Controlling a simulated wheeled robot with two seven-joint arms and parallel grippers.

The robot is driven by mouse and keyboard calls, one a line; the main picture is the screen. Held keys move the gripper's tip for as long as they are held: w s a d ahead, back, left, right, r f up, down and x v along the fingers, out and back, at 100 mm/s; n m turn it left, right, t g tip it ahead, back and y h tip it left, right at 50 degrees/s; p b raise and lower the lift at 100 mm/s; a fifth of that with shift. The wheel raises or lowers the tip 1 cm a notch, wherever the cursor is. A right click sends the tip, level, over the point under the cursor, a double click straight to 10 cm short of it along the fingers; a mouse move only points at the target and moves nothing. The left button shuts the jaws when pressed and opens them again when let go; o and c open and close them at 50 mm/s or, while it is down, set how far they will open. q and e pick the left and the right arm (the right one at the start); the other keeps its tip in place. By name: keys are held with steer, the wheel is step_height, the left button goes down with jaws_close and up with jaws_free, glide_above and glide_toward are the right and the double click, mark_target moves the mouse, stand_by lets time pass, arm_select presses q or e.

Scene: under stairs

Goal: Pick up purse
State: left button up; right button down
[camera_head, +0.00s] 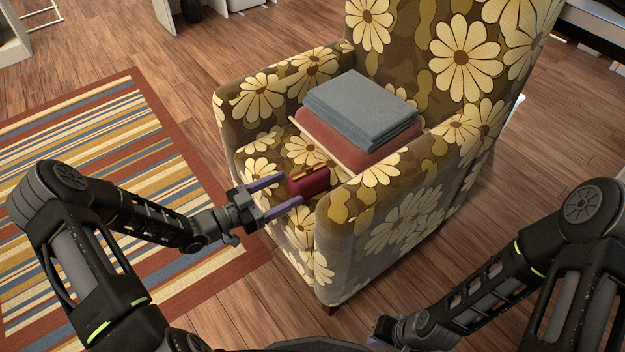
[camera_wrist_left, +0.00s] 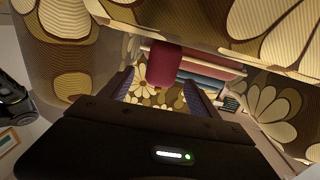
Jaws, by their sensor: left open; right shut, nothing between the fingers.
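A small dark red purse (camera_head: 310,181) with a gold-coloured top sits on the seat of a flowered armchair (camera_head: 345,262), near the seat's front and beside the right armrest. My left gripper (camera_head: 291,188) is open in front of the purse, its purple fingers pointing at it. In the left wrist view the purse (camera_wrist_left: 163,66) shows ahead of the two spread fingers (camera_wrist_left: 161,88). I cannot tell whether the fingertips reach past its sides. My right gripper (camera_head: 378,338) is at the bottom edge of the head view, mostly cut off, away from the chair.
A folded grey-blue cloth (camera_head: 360,105) lies on a reddish cushion or folded cloth (camera_head: 350,147) on the seat behind the purse. The armrests rise on both sides of the seat. A striped rug (camera_head: 95,180) covers the wooden floor to the left.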

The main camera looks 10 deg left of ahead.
mark_target(310, 177)
arm_select(q)
steer(key=shift+x, duration=1.3)
steer(key=b+x, duration=0.1)
steer(key=x, duration=0.4)
steer(key=shift+a+b, duration=0.1)
steer(key=shift+b, duration=0.3)
steer(key=shift+w, duration=0.15)
jaws_close()
steer(key=shift+r, duration=0.1)
